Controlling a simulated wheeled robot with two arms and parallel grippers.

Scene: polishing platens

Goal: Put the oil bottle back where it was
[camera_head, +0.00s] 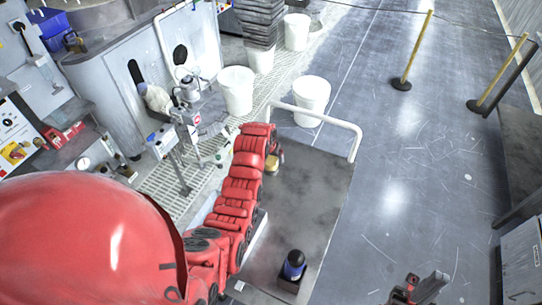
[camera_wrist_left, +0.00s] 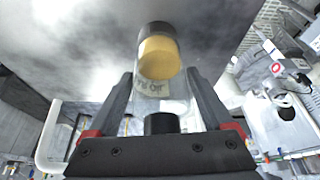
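The oil bottle (camera_wrist_left: 158,90) is clear, with yellow oil at its far end and an upside-down label. In the left wrist view it stands between the two fingers of my left gripper (camera_wrist_left: 160,95), which appear to press on its sides. In the head view, the yellow of the bottle (camera_head: 276,161) shows beside the end of my red left arm, over the grey platform (camera_head: 315,190); most of it is hidden. I cannot tell whether it touches the platform. My right gripper (camera_head: 424,287) is at the bottom edge, away from the bottle, and its fingers are unclear.
A dark bottle with a blue band (camera_head: 294,265) stands near the platform's front. A white rail (camera_head: 315,117) bounds its far end. White buckets (camera_head: 311,97), a metal machine (camera_head: 150,90) and yellow posts (camera_head: 415,50) stand beyond.

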